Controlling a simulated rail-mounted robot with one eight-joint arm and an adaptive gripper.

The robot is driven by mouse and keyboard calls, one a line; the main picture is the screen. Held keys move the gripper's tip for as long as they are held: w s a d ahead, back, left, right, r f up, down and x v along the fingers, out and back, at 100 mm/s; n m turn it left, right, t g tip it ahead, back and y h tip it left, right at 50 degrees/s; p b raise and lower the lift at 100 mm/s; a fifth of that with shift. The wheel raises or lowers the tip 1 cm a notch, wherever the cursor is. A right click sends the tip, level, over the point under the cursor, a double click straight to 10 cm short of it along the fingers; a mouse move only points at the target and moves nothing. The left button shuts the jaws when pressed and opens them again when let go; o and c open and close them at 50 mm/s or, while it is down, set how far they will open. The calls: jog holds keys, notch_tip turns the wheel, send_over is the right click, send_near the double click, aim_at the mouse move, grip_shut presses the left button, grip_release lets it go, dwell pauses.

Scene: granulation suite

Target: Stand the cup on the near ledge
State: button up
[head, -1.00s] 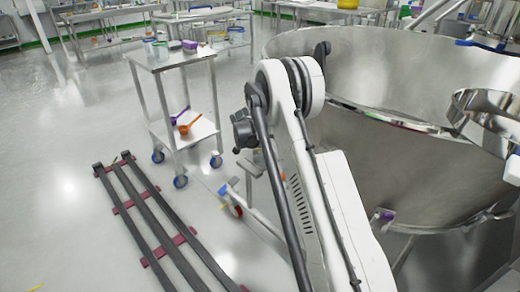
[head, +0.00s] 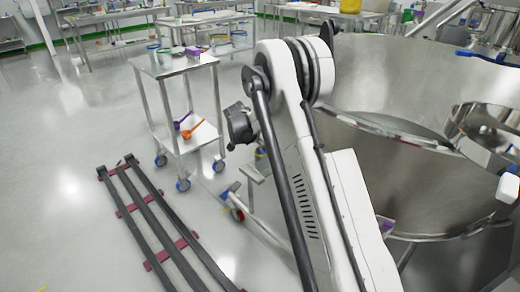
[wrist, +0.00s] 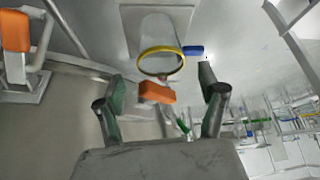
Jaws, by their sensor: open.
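In the wrist view, a clear, pale cup (wrist: 160,32) with a yellow rim (wrist: 146,66) shows just beyond my fingertips, its open end facing my gripper. Its far end is against a pale square plate (wrist: 130,18), which may be the ledge. My gripper (wrist: 162,74) is open, with a green-padded finger on either side of the view and a gap between them. The cup is not gripped. In the head view, my own arm hides the gripper and most of the area around it.
An orange block (wrist: 157,92) and a blue piece (wrist: 193,50) show close to the cup's rim. A large steel vessel (head: 400,95) stands right of my arm. A steel cart (head: 172,64) with scoops stands left, near dark floor rails (head: 150,222). Open floor lies left.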

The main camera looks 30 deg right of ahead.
jog(key=s+a+r+n+t+y, duration=0.1)
jog(key=s+a+r+n, duration=0.2)
jog(key=s+a+r, duration=0.55)
jog(key=s+a+r+n+t+y, duration=0.1)
jog(key=s+a+r+n, duration=0.2)
jog(key=s+r, duration=1.05)
jog(key=s+a+r+n+t+y, duration=0.1)
jog(key=s+a+n, duration=0.2)
jog(key=s, duration=0.9)
jog(key=s+a+r+n+t+y, duration=0.1)
jog(key=s+a, duration=0.4)
jog(key=s, duration=0.7)
jog(key=shift+s+a+n+y+p, duration=0.2)
jog(key=shift+a+n+y+p, duration=0.3)
jog(key=shift+n, duration=0.6)
jog(key=shift+d+r, duration=0.15)
notch_tip(320, 180, up, 14)
jog(key=p, duration=1.4)
